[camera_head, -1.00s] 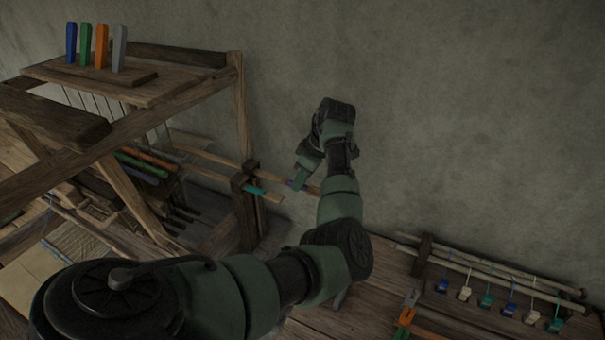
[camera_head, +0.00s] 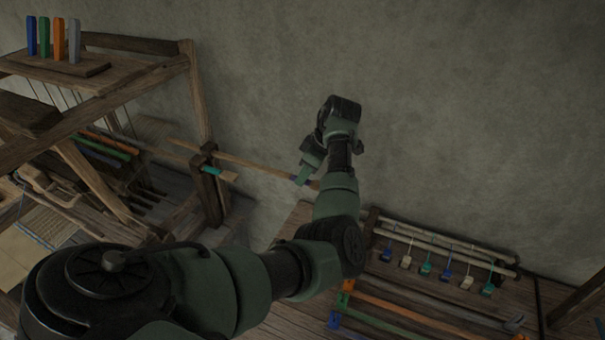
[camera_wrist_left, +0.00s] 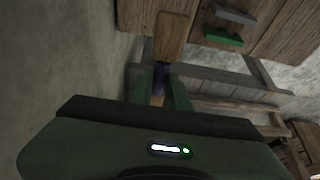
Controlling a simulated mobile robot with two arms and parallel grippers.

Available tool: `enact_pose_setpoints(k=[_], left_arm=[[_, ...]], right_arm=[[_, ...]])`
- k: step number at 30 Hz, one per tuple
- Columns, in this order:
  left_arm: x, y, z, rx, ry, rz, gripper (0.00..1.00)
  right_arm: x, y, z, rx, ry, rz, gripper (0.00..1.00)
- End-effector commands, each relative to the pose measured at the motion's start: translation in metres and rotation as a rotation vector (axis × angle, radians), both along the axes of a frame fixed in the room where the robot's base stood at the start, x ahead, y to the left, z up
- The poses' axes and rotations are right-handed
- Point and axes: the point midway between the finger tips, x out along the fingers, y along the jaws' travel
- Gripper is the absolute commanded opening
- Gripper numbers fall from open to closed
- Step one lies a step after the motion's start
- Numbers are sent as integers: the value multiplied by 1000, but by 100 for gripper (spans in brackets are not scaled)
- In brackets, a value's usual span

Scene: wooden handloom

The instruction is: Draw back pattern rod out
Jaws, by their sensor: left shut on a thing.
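The rod has a purple band at the held end. In the left wrist view, the purple band (camera_wrist_left: 160,80) sits between the two fingers (camera_wrist_left: 161,95). A long stretch of the rod shows between the loom post and the gripper. A second rod with a teal band (camera_head: 211,170) sits in the post (camera_head: 208,190), its end sticking out a little. My right gripper is not in view.
The wooden loom frame (camera_head: 198,95) stands at left, with several coloured pegs (camera_head: 59,38) on its top shelf. At right, a bench holds a rack with hanging coloured tags (camera_head: 425,270) and long bars with coloured ends (camera_head: 400,312). The wall is close behind my arm.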

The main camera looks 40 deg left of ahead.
Motion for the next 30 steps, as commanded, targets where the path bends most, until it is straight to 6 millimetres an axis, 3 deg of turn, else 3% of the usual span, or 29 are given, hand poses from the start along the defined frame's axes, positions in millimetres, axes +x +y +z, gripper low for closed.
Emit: enact_pose_setpoints(k=[5, 6, 8, 20, 30], left_arm=[[2, -3, 1, -6, -5, -2, 0], [2, -3, 1, -7, -6, -2, 25], [2, -3, 1, -6, -4, -2, 39], [2, -4, 5, -4, -3, -1, 39], [10, -26, 55, -5, -5, -4, 39]], right_arm=[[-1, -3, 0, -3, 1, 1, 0], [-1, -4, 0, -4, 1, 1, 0], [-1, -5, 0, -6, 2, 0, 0], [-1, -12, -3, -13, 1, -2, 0], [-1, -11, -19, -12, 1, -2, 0]])
